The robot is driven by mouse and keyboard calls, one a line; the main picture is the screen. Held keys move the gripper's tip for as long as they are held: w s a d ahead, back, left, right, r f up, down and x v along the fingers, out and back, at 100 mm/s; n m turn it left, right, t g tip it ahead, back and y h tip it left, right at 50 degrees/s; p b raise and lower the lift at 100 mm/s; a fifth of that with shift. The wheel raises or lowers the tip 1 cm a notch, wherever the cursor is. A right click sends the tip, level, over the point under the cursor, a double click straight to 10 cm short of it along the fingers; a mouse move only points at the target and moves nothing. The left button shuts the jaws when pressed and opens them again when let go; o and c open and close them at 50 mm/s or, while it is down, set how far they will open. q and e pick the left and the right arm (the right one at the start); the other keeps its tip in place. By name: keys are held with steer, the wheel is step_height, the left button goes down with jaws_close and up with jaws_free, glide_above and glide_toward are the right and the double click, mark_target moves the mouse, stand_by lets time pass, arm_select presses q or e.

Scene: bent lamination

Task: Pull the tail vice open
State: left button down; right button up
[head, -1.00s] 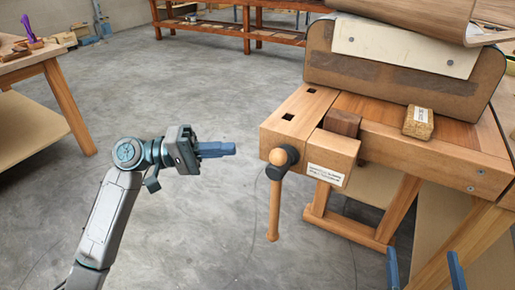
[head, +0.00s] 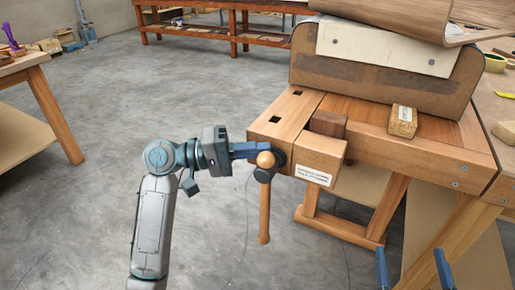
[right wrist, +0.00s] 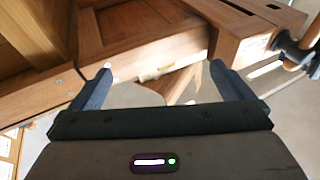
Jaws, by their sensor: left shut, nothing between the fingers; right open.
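The tail vice (head: 312,155) is a pale wooden block with a white label at the front left corner of the workbench. Its wooden bar handle (head: 264,210) hangs upright from a dark hub, with a round knob on top. It also shows in the right wrist view (right wrist: 246,45), at upper right. My left gripper (head: 254,150) is shut and empty, its blue fingers at the knob and hub; I cannot tell whether they touch. My right gripper (head: 413,260) is open and empty, low in front of the bench; it also shows in the right wrist view (right wrist: 160,68).
A dark wood block (head: 328,123) sits by the vice. A small brush-like block (head: 403,121) and a large curved form (head: 385,75) stand on the workbench (head: 430,150). The bench legs are below. Grey floor (head: 110,110) is clear to the left.

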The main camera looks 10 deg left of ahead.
arm_select(q)
steer(key=shift+d, duration=0.15)
arm_select(e)
steer(key=shift+r, duration=0.1)
arm_select(q)
steer(key=shift+s+a+p, duration=0.2)
steer(key=shift+s+p, duration=0.1)
steer(key=shift+s, duration=0.25)
steer(key=shift+s+a+p, duration=0.2)
steer(key=shift+s+p, duration=0.05)
steer(key=shift+s, duration=0.3)
arm_select(e)
step_height(320, 180, down, 6)
steer(key=g, duration=0.3)
steer(key=shift+s+a+g, duration=0.2)
steer(key=shift+s+g, duration=0.1)
steer(key=shift+s, duration=0.15)
steer(key=shift+a, duration=0.1)
